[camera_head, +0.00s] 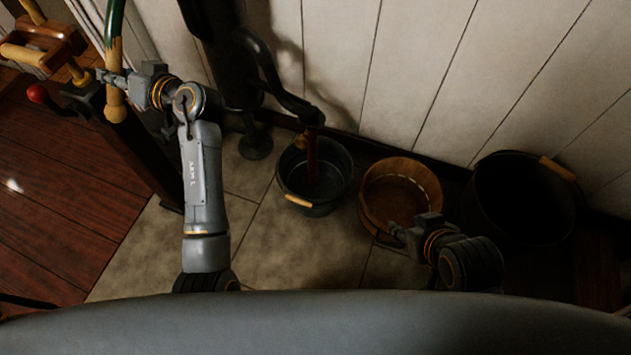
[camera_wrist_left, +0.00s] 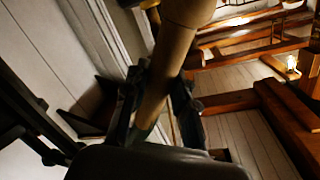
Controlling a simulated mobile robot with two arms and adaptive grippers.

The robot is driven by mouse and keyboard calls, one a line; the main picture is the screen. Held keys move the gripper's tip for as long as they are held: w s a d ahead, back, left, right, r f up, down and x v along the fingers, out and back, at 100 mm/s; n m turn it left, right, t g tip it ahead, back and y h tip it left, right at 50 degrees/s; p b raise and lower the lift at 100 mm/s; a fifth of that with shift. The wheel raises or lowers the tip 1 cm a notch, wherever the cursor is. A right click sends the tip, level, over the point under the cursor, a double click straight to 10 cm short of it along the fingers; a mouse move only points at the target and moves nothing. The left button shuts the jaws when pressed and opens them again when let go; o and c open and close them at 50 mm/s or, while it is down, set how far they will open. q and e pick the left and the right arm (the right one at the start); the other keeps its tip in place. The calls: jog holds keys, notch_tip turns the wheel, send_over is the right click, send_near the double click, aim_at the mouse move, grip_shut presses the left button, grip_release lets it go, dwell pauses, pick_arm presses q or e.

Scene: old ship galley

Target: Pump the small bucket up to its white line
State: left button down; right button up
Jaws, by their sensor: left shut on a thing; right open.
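My left gripper (camera_head: 108,80) is shut around the wooden grip (camera_head: 115,106) of the green pump lever. The grip also passes between the fingers in the left wrist view (camera_wrist_left: 172,55). The black pump (camera_head: 232,65) stands against the wall with its curved spout (camera_head: 292,100) reaching right. Under the spout is a dark bucket (camera_head: 338,190) with a wooden handle grip; a dark red vertical strip runs from the spout into it. I see no white line in it. My right gripper (camera_head: 392,236) is open and empty beside a wooden bucket (camera_head: 372,212).
The wooden bucket has pale marks inside its right wall. A larger dark bucket (camera_head: 490,205) stands at the right. A wooden rack with a red knob (camera_head: 38,94) is at the far left. Tiled floor (camera_head: 265,245) is clear in front of the buckets.

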pick_arm(q)
jog(key=f+b, duration=0.1)
jog(key=w+f+n+b, duration=0.1)
jog(key=shift+w+d+b, duration=0.1)
jog(key=shift+d+b, duration=0.25)
jog(key=shift+d, duration=0.05)
pick_arm(e)
jog(key=w+a+r+t+y, duration=0.1)
jog(key=w+a+r+t, duration=0.1)
jog(key=w+r+t, duration=0.3)
jog(key=w+a+r+t+y, duration=0.2)
jog(key=w+r+t, duration=0.3)
jog(key=r, duration=0.3)
jog(key=shift+w+a, duration=0.25)
